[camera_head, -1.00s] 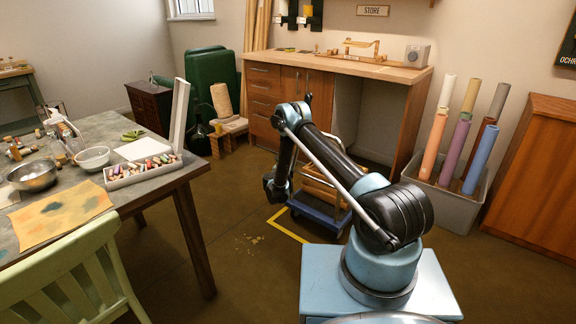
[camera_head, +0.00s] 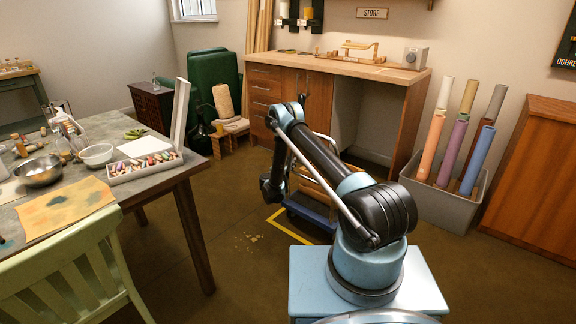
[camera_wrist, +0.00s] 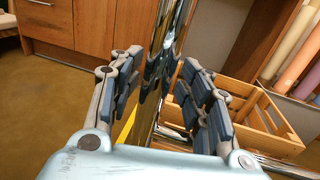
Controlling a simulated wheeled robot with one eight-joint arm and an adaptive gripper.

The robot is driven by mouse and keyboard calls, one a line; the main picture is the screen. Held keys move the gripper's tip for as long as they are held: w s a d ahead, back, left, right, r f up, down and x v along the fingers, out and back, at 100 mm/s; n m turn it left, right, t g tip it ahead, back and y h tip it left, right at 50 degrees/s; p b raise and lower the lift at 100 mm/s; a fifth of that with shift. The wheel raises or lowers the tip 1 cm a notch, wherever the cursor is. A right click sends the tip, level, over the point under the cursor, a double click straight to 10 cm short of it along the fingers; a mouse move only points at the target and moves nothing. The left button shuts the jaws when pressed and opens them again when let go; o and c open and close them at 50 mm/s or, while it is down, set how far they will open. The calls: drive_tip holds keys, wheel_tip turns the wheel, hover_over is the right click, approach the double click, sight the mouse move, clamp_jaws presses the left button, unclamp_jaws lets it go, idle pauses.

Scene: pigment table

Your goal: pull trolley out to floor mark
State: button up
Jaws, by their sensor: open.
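The trolley has a blue deck (camera_head: 310,215) and stands on the floor in front of the bench's open bay, partly hidden behind my arm. A wooden crate (camera_wrist: 262,118) rides on it and shows at right in the wrist view. A chrome upright (camera_wrist: 178,28) of the trolley runs between my finger pads. My gripper (camera_wrist: 164,78) is open, with pads on both sides of the upright; whether either pad touches it I cannot tell. The yellow floor mark (camera_head: 284,228) lies beside the trolley's near left side, with a strip visible in the wrist view.
A worktable (camera_head: 176,169) with bowls and pigments stands at left, with a pale green chair (camera_head: 75,270) before it. A grey bin (camera_head: 447,207) of coloured rolls stands right of the bench (camera_head: 345,68). The floor between worktable and trolley is mostly clear.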

drive_tip(key=v, duration=0.7)
drive_tip(key=shift+s, duration=0.25)
drive_tip(key=shift+f, duration=0.1)
